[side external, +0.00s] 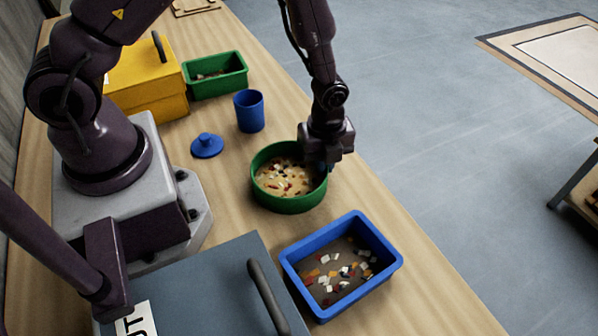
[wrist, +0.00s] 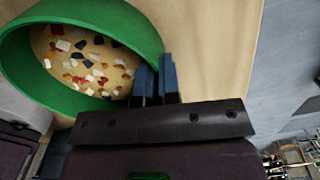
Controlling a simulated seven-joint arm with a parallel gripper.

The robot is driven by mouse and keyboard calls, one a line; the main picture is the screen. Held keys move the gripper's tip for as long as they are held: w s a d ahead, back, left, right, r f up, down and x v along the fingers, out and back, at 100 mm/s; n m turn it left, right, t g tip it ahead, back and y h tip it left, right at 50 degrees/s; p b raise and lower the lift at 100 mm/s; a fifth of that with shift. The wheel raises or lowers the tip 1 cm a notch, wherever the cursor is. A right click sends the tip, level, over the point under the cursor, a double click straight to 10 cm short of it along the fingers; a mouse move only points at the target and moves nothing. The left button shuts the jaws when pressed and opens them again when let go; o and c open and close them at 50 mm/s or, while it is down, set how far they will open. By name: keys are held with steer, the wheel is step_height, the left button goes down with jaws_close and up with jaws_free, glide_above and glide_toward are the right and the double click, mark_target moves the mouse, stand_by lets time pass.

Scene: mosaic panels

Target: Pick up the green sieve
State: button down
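The green sieve (side external: 290,203) is a round, high-walled green bowl shape on the wooden table, with a pale bottom covered in small coloured mosaic chips. In the wrist view the sieve (wrist: 140,32) fills the upper left. My gripper (side external: 322,163) is at the sieve's right side, pointing down at its rim. In the wrist view my gripper's blue fingers (wrist: 158,80) are close together, one on the inner and one on the outer side of the rim, with the wall between them. The exact contact is partly hidden by the fingers. The sieve looks level on the table.
A blue tray (side external: 300,283) with chips stands in front of the sieve. Behind are a blue cup (side external: 250,112), a blue lid (side external: 207,146), a green tray (side external: 232,85) and a yellow box (side external: 150,90). A grey box (side external: 215,285) is at front left. The table edge is close on the right.

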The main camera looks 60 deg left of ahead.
steer(key=shift+r, duration=0.1)
step_height(320, 180, up, 15)
stand_by(1.0)
steer(key=a, duration=1.5)
stand_by(4.8)
